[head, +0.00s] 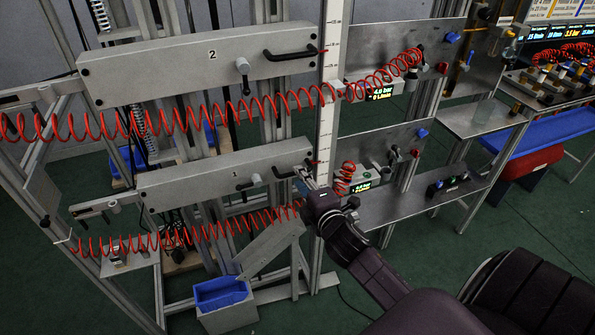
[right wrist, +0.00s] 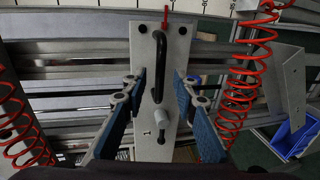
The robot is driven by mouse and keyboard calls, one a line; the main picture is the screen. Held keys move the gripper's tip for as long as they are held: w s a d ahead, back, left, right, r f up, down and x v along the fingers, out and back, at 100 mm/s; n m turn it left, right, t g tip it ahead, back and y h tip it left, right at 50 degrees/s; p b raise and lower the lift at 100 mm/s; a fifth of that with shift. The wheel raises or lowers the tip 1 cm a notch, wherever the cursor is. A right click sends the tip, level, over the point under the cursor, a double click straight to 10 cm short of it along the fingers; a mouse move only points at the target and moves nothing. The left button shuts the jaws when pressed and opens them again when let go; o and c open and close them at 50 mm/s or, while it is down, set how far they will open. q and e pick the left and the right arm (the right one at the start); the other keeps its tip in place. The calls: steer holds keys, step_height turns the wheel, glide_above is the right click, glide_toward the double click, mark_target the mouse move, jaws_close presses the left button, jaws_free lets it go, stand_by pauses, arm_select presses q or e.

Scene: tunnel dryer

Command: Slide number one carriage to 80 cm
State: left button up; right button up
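The number one carriage (head: 215,178) is a grey bar marked 1, below the similar number two carriage (head: 190,62). Its black handle (right wrist: 158,62) and grey knob (right wrist: 162,132) show in the right wrist view. My right gripper (head: 299,179) is at the carriage's right end in the head view. In the right wrist view the right gripper (right wrist: 157,84) is open, its blue-padded fingers on either side of the handle with gaps. A red pointer (right wrist: 165,18) at the carriage's end is by the white upright scale (head: 327,125); its figures are too small to read. My left gripper is not in view.
Red coiled hoses (head: 190,232) run below each carriage. Metal panels with valves and displays (head: 375,160) stand right of the scale. A sloped chute (head: 270,246) and a blue bin (head: 220,292) are below the number one carriage. Green floor is open in front.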

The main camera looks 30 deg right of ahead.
steer(key=shift+p+x, duration=0.3)
steer(key=shift+x, duration=1.85)
jaws_close()
